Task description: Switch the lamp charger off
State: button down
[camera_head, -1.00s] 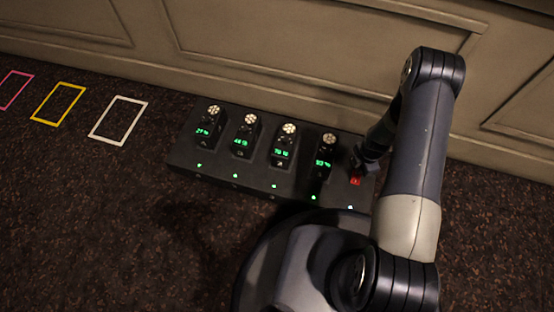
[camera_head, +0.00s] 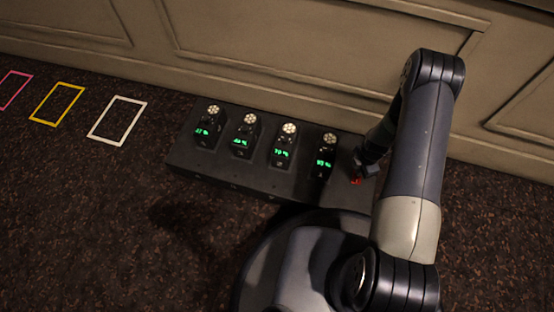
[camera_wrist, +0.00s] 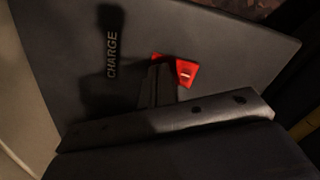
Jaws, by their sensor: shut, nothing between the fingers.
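The lamp charger (camera_head: 184,158) is a long dark box on the carpet by the wall. Several small lamps with green number displays stand in it, such as the rightmost lamp (camera_head: 324,158). A red switch (camera_head: 356,181) sits at its right end. In the wrist view the red switch (camera_wrist: 187,71) shows a white mark, beside the word CHARGE. My gripper (camera_head: 367,168) is shut and empty, its tip at the switch and covering part of it; it also shows in the wrist view (camera_wrist: 160,82). The small lights along the charger's front edge are dark.
Pink (camera_head: 14,88), yellow (camera_head: 57,103) and white (camera_head: 118,121) outlined rectangles lie on the carpet at the left. A panelled wall (camera_head: 240,45) stands close behind the charger. The carpet in front at the left is clear.

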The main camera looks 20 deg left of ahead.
notch_tip(320, 180, up, 7)
jog(key=p, duration=0.3)
jog(key=shift+p, duration=0.35)
jog(key=shift+f, duration=0.1)
jog(key=shift+f+b, duration=2.05)
jog(key=shift+f, duration=1.45)
jog(key=shift+r, duration=0.1)
